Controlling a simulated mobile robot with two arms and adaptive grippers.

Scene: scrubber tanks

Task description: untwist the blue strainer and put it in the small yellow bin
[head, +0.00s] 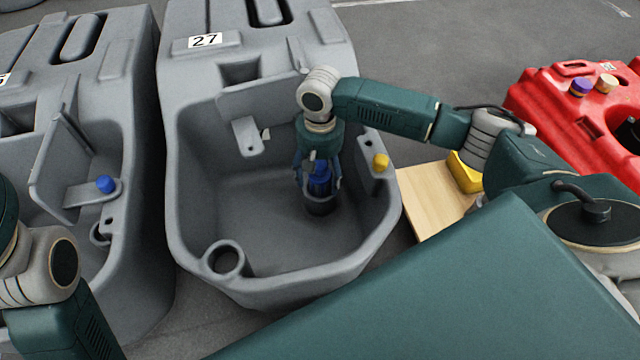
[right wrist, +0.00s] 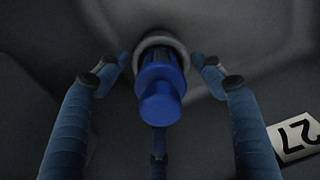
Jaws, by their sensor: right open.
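The blue strainer (head: 319,184) stands upright in a round grey socket (head: 321,207) inside the grey tank marked 27. My right gripper (head: 318,180) points down over it, with its fingers around the strainer. In the right wrist view the strainer (right wrist: 162,85) lies between the spread fingers of the gripper (right wrist: 165,75), with gaps on both sides. The small yellow bin (head: 465,173) is on a wooden board right of the tank, partly hidden by my right arm. My left arm shows at the lower left; its gripper is out of frame.
The tank's walls (head: 185,170) surround the right gripper. A yellow cap (head: 381,162) sits on the tank's right rim. The wooden board (head: 425,200) has bare room. Another grey tank with a blue cap (head: 105,184) stands left, a red tank (head: 560,110) right.

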